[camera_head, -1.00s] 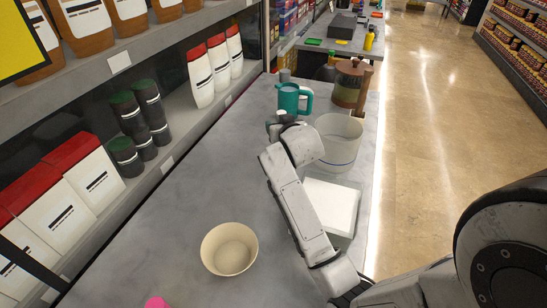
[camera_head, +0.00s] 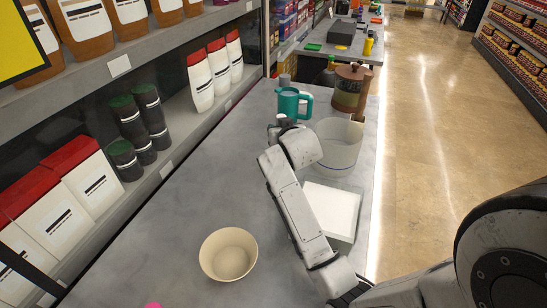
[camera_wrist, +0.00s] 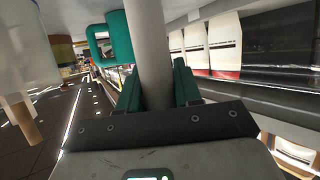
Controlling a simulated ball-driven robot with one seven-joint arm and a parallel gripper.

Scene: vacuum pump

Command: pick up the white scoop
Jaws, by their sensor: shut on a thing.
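My gripper (camera_wrist: 157,90) is shut on a pale, smooth, upright rod (camera_wrist: 149,45), which I take to be part of the white scoop. The rod runs between the two teal-padded fingers and out of the top of the wrist view; the scoop's bowl cannot be made out. In the head view, my gripper (camera_head: 279,126) is at the far part of the counter, partly hidden by my arm, just in front of a teal mug (camera_head: 288,104). The mug also shows behind the rod in the wrist view (camera_wrist: 116,40).
Shelves with red-capped bottles (camera_head: 200,82) line the left. The counter's middle left is clear.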

